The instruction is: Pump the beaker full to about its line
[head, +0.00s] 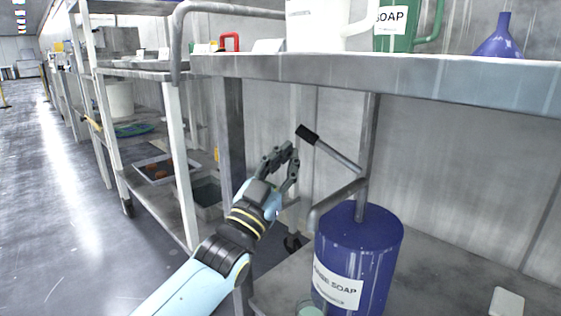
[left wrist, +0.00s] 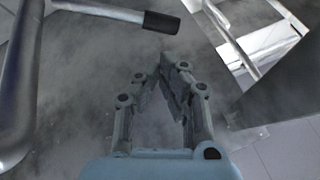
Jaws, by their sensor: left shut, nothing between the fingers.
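A blue drum (head: 360,255) with a white soap label stands on the lower shelf. A metal pump rises from its top, with a bent spout pipe (head: 336,197) reaching left and down. The pump lever (head: 335,154) slants up to the left and ends in a black grip (head: 307,134). The beaker (head: 310,308) is cut off at the bottom edge; greenish content shows, but its line and level do not. My left gripper (head: 292,150) is shut and empty, just below and left of the black grip. In the left wrist view, the black grip (left wrist: 162,22) lies beyond the fingertips (left wrist: 172,62), apparently apart.
An upper shelf (head: 400,75) above the lever holds a white container (head: 315,25), a green soap jug (head: 395,30) and a purple funnel (head: 500,40). A white shelf post (head: 182,165) stands left of my arm. Open floor (head: 50,200) lies at left.

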